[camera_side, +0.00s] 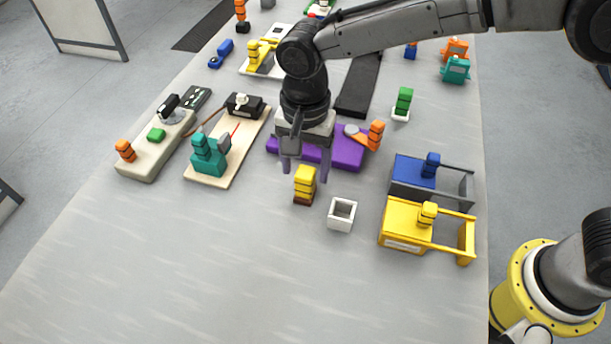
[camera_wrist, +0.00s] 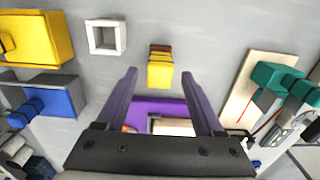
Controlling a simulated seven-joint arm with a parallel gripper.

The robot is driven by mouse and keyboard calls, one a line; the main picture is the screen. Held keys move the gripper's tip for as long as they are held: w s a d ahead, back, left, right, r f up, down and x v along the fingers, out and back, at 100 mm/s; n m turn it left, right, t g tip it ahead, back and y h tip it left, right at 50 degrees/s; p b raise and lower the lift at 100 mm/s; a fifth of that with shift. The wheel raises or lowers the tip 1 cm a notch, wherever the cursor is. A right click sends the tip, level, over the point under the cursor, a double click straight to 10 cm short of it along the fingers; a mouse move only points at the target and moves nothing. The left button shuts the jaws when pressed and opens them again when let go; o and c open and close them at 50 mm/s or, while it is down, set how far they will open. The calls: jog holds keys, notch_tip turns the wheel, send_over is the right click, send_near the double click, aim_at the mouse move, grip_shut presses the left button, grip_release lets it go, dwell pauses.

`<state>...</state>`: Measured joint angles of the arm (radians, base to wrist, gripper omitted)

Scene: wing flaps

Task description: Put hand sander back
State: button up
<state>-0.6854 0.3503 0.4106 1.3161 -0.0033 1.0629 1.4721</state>
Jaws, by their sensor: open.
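A ribbed yellow block with a brown bottom (camera_side: 304,186) stands upright on the table; it looks most like the hand sander, though no label shows. It also appears in the wrist view (camera_wrist: 160,72). My gripper (camera_side: 304,175) points down at it, fingers apart and empty. In the wrist view the block lies between the lines of my fingertips (camera_wrist: 160,75), with a gap on each side. I cannot tell whether the fingertips reach below its top. An empty, open-topped white square holder (camera_side: 341,214) stands just right of the block, apart from it; the wrist view shows it too (camera_wrist: 105,37).
A purple box (camera_side: 345,153) with an orange-handled tool lies close behind my gripper. Yellow (camera_side: 400,225) and blue (camera_side: 408,180) drawer units stand at right. A board with a teal clamp (camera_side: 210,160) is at left. The table front is clear.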

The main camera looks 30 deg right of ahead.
aim_at(307, 170)
notch_tip(307, 170, up, 8)
jog(key=shift+f, duration=0.1)
jog(key=shift+d, duration=0.2)
jog(key=s+d+r+n+t+y, duration=0.1)
jog(key=s+d+r+n, duration=0.2)
jog(key=d, duration=0.6)
jog(key=s+d+r+n+t, duration=0.1)
jog(key=s+d+r, duration=0.1)
jog(key=d+r, duration=0.45)
jog(key=s+d+f+n+t, duration=0.1)
jog(key=s+d+f+n, duration=0.1)
jog(key=s+d, duration=0.5)
jog(key=s+d+f+n+t+h, duration=0.1)
jog(key=s+d+f+n+t, duration=0.1)
jog(key=s+d, duration=0.5)
jog(key=shift+s+d+f+n+t, duration=0.25)
jog(key=shift+s+f+n, duration=0.35)
jog(key=shift+s, duration=0.3)
